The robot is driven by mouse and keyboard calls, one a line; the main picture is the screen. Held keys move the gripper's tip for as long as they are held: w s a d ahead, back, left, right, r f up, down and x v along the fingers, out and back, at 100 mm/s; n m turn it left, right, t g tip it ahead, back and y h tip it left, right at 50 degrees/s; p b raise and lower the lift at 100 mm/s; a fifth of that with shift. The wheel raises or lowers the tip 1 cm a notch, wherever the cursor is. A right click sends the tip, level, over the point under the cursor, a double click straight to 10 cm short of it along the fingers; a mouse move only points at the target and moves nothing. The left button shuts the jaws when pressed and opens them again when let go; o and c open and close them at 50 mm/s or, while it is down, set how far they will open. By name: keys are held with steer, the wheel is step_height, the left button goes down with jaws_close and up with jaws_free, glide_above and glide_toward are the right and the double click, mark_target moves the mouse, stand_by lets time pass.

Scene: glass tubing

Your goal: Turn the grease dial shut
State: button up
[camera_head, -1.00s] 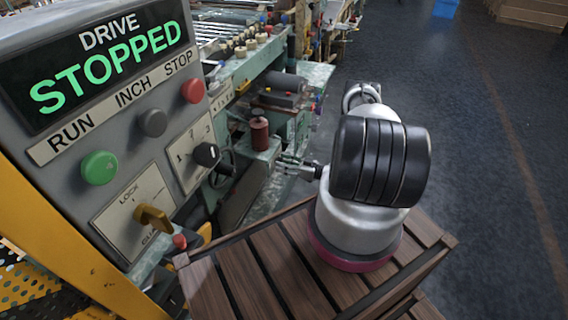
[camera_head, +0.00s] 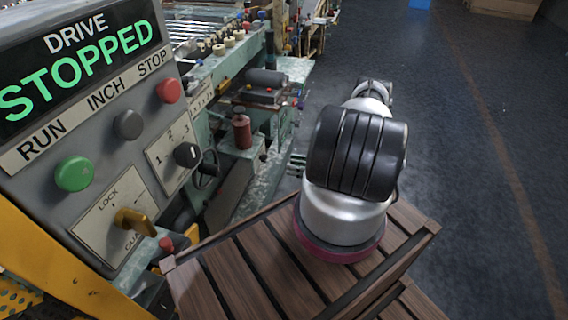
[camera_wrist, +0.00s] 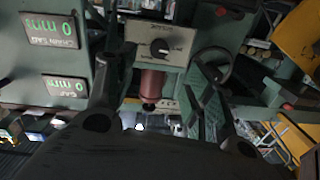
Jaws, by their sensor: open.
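In the wrist view, a round black dial (camera_wrist: 160,47) sits on a pale plate (camera_wrist: 182,37), appearing upside down. I take it as the grease dial, but its lettering and exact setting are too small to read. A red-brown cylinder (camera_wrist: 152,84) is beside the plate, and a red-brown cylinder also shows on the green machine in the head view (camera_head: 242,132). My gripper (camera_wrist: 158,68) is open and empty, its two dark fingers apart on either side of the cylinder. The dial appears between and beyond the fingertips. In the head view my arm mostly hides the gripper.
A grey drive panel (camera_head: 112,95) reading STOPPED, with buttons and a yellow lock switch (camera_head: 135,221), stands close at left. A handwheel (camera_wrist: 214,66) is near the right finger. Two displays (camera_wrist: 52,33) read 0 mm. Open floor (camera_head: 455,150) lies at right.

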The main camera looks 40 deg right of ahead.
mark_target(263, 158)
steer(key=shift+s+d, duration=0.2)
steer(key=shift+s, duration=0.05)
steer(key=w+a+n, duration=0.3)
steer(key=w+n, duration=0.1)
steer(key=n, duration=1.3)
steer(key=w+a+n+h, duration=0.1)
steer(key=w+a+n, duration=0.3)
steer(key=n, duration=1.3)
steer(key=shift+w+a+r+t, duration=0.2)
steer(key=shift+w+a+t, duration=0.15)
steer(key=shift+w, duration=0.25)
